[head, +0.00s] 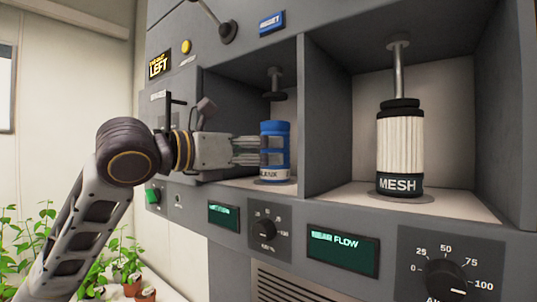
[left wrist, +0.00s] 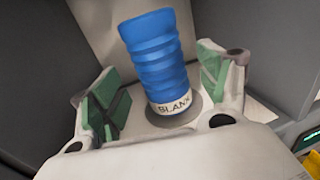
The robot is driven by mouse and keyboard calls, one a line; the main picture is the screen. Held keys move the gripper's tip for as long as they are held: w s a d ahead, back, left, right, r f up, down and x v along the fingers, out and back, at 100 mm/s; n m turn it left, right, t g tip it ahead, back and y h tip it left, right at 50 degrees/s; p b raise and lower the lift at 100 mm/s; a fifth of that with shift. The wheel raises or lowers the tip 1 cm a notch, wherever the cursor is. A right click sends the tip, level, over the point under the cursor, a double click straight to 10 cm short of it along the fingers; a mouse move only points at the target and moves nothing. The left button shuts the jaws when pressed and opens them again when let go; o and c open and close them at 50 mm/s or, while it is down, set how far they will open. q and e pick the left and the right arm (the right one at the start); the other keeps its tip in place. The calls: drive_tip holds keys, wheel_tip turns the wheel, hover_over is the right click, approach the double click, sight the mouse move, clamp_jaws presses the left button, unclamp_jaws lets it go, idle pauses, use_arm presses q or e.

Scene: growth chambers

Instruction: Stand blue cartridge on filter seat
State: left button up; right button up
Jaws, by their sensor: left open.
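The blue cartridge (head: 276,128), with a white band reading "BLANK", stands upright in the left bay. It also shows in the left wrist view (left wrist: 155,55). Its base rests on a dark round filter seat (left wrist: 184,114), partly hidden by the cartridge; the seat's edge also shows in the head view (head: 270,183). My left gripper (head: 266,150) reaches into the bay at the cartridge's height. Its green-padded fingers are open, one on each side of the cartridge, with gaps visible in the wrist view. My right gripper is not in view.
A dark plunger (head: 274,82) hangs above the blue cartridge. A divider wall (head: 318,120) separates the right bay, where a white pleated "MESH" cartridge (head: 400,143) stands under its own plunger (head: 398,62). Dials and displays line the panel below. Potted plants (head: 125,275) are at lower left.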

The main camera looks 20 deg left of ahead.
use_arm(q)
drive_tip(key=b+v, duration=0.1)
drive_tip(key=v, duration=0.6)
drive_tip(key=shift+s+a+b, duration=0.15)
drive_tip(key=shift+s+b, duration=0.1)
drive_tip(key=shift+b, duration=0.05)
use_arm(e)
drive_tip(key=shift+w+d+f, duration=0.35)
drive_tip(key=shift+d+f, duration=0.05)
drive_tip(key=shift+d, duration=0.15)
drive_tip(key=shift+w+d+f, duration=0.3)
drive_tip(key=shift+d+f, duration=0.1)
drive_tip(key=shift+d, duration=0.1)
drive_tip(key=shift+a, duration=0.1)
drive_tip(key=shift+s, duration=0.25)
